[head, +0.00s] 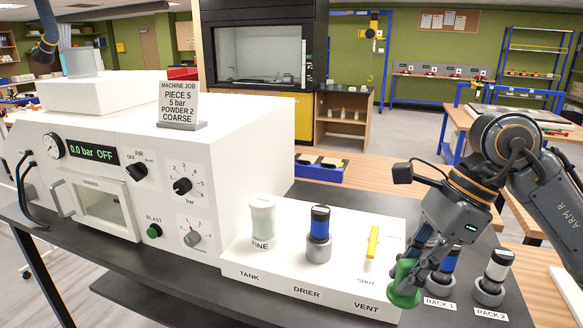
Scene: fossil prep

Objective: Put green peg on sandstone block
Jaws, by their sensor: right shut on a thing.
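My right gripper (408,275) comes in from the right and is shut on a green piece (404,290), the only green thing like a peg in view. The piece looks short and rounded with a wider lower part; the fingers cover some of it. It is at the right front end of the white panel, near the VENT label. I cannot tell whether it touches the panel. I see no sandstone block in the head view. My left gripper is not in view.
The white machine (262,110) fills the left.

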